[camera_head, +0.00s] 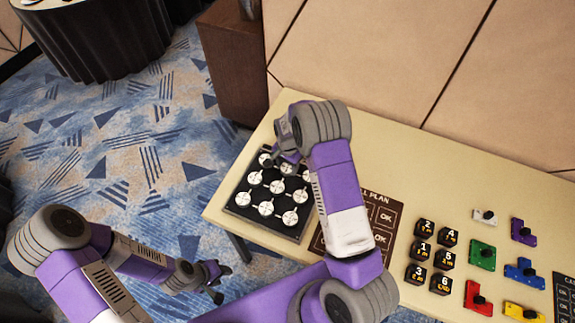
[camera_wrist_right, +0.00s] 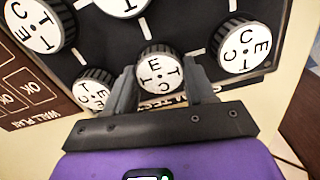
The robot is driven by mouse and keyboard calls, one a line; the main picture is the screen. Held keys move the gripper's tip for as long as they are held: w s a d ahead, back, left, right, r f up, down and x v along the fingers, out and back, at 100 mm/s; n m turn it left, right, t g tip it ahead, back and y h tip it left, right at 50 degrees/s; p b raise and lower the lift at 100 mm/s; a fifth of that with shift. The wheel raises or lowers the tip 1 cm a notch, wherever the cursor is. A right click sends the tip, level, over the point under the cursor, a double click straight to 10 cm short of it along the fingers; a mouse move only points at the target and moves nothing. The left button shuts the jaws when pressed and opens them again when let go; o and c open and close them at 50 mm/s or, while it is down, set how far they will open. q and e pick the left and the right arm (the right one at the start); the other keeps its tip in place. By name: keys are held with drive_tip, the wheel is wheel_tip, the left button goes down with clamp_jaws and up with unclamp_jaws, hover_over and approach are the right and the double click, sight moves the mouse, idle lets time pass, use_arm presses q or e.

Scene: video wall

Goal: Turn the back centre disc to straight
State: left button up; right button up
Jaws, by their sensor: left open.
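A black board (camera_head: 236,208) carries rows of white-faced round discs with dark rims. The back centre disc (camera_head: 288,169) is partly covered by my right gripper (camera_head: 287,157) in the head view. In the right wrist view, this disc (camera_wrist_right: 157,71) shows letters and lines on its face, turned at a slant to the board. The fingers of my right gripper (camera_wrist_right: 160,82) stand on both sides of its rim, close against it. My left gripper (camera_head: 216,284) is open and empty, low over the floor to the left of the table.
Neighbouring discs (camera_wrist_right: 245,49) stand close on both sides of the fingers. A brown plan card (camera_head: 385,215) lies right of the board, partly under my right arm. Numbered black blocks (camera_head: 422,250) and coloured pieces (camera_head: 482,255) lie further right. The table (camera_head: 400,150) is clear behind them.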

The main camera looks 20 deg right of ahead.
drive_tip(key=c, duration=0.3)
drive_tip(key=n+b, duration=0.1)
drive_tip(key=n, duration=0.2)
drive_tip(key=shift+n, duration=0.4)
drive_tip(key=n, duration=0.4)
drive_tip(key=shift+n+b, duration=0.3)
drive_tip(key=shift+b, duration=0.05)
drive_tip(key=n, duration=0.4)
drive_tip(key=shift+a, duration=0.1)
drive_tip(key=n, duration=0.5)
drive_tip(key=shift+b, duration=0.35)
drive_tip(key=shift+n, duration=0.3)
